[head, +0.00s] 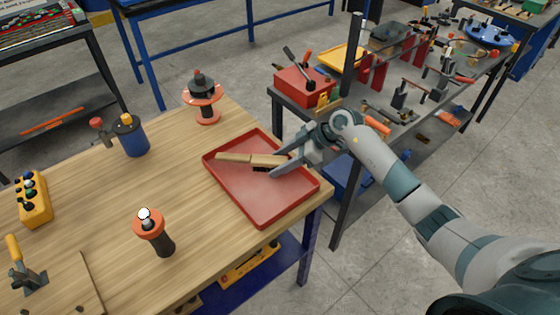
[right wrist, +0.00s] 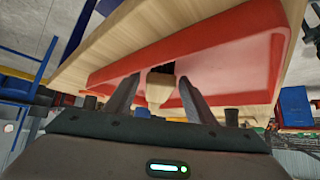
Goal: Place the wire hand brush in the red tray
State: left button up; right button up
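The wire hand brush (head: 235,157) has a pale wooden handle and dark bristles. It lies in the far part of the red tray (head: 265,214), handle toward the left; whether it touches the floor fully is hard to tell. My right gripper (head: 274,163) reaches in from the right over the tray. Its fingers are spread apart, one on each side of the brush's near end. In the right wrist view the brush end (right wrist: 159,88) sits between the fingertips (right wrist: 159,80), with gaps beside it. My left gripper is not in view.
The wooden table (head: 190,240) also holds an orange-and-black tool (head: 155,232), a blue canister (head: 131,136), an orange spool-like item (head: 203,98) and a yellow control box (head: 33,199). A cluttered grey bench with a red toolbox (head: 304,87) stands behind right.

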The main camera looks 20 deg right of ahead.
jog(key=b+v, duration=0.2)
jog(key=v, duration=1)
jog(key=shift+b, duration=0.3)
dwell(0.3)
